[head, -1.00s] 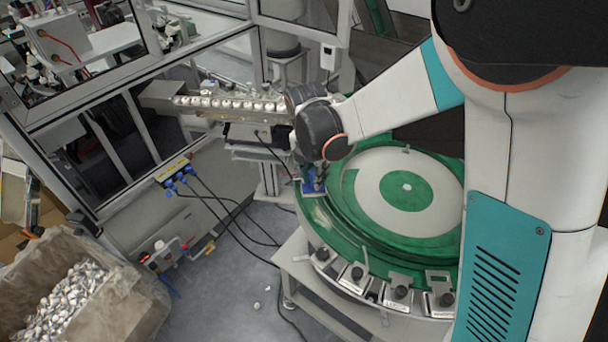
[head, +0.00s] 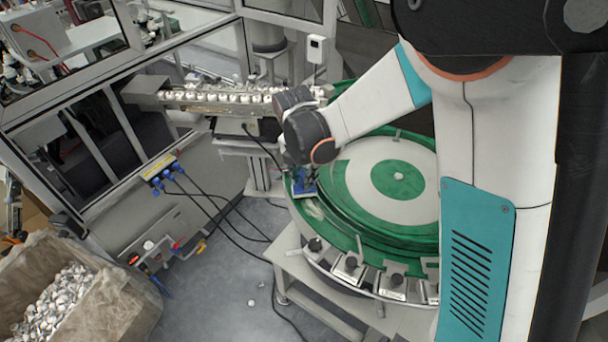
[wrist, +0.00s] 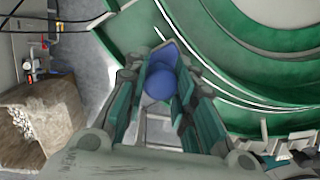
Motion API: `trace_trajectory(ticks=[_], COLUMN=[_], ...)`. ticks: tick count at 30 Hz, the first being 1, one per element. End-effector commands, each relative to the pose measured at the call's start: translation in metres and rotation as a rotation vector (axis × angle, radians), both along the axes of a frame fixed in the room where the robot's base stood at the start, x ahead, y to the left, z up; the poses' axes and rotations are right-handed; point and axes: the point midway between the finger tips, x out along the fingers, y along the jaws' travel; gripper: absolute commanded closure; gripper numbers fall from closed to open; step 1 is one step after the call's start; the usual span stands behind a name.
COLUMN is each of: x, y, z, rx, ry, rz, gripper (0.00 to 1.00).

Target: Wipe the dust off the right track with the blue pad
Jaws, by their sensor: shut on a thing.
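The blue pad (head: 303,186) is at the left rim of the round green bowl (head: 425,245), below my gripper (head: 301,170). In the wrist view my gripper (wrist: 160,95) is shut on the blue pad (wrist: 159,82), with a finger on each side of it. The pad is over the outer green track, at its left edge; I cannot tell whether it touches the surface. Grey dusty patches show on the green track near the pad. The grey and green disc (head: 398,177) is in the middle of the bowl.
A rail (head: 225,97) with a row of white caps runs behind the bowl at left. A crate (head: 100,300) of caps stands at lower left. A blue-plugged socket strip (head: 160,168) and black cables hang near the bowl's left. Knobbed brackets (head: 350,266) line its front.

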Motion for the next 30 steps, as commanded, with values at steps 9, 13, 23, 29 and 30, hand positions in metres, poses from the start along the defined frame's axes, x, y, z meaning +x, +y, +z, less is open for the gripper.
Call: trace_trajectory(ticks=[9,13,23,29,30], x=[0.000,0.000,0.000,0.000,0.000], y=[0.000,0.000,0.000,0.000,0.000], z=[-0.003,-0.006,-0.012,-0.015,-0.016], rx=[0.000,0.000,0.000,0.000,0.000], ry=[0.000,0.000,0.000,0.000,0.000], rz=[0.000,0.000,0.000,0.000,0.000], gripper=[0.95,0.95,0.95,0.95,0.95])
